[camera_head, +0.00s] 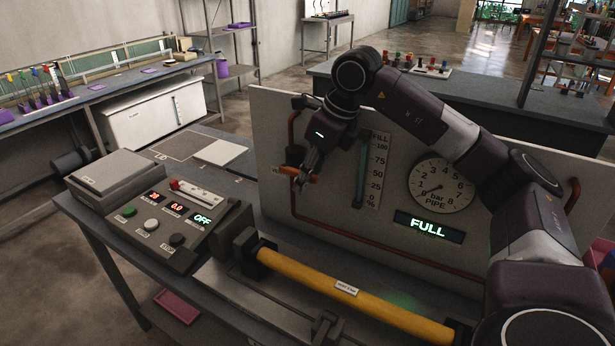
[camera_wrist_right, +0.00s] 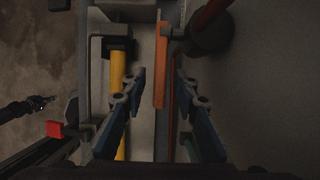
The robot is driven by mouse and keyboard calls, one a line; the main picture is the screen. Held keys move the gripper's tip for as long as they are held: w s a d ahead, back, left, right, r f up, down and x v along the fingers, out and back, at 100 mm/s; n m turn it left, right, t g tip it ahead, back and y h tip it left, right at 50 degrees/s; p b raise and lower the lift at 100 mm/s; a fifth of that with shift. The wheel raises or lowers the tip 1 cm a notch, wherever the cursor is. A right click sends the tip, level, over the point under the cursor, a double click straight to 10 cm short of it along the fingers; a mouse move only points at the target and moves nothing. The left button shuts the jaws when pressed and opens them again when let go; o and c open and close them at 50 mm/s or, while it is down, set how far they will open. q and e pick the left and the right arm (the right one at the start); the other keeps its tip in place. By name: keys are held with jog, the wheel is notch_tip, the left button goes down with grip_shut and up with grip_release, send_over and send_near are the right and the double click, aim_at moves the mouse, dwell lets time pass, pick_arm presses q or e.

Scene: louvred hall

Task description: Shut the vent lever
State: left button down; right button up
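The orange vent lever (camera_head: 314,175) is in front of the upright panel, at its left part, and is partly covered by my right gripper (camera_head: 303,166). In the right wrist view the lever (camera_wrist_right: 161,60) runs lengthwise in the picture, its near end between the tips of my right gripper (camera_wrist_right: 160,78). The two fingers are apart, with a gap on both sides of the lever. I cannot tell whether they are at its height. My left gripper is outside the head view; a dark slender shape (camera_wrist_right: 30,106) at the left of the wrist view may be it.
The panel (camera_head: 265,115) carries a red pipe (camera_head: 345,238), a fill scale, a pressure dial (camera_head: 441,186) and a display reading FULL (camera_head: 428,227). A yellow tube (camera_head: 355,293) lies in front. A control box (camera_head: 165,218) reading OFF stands to the left.

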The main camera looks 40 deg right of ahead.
jog(key=v, duration=1.2)
jog(key=shift+s, duration=0.1)
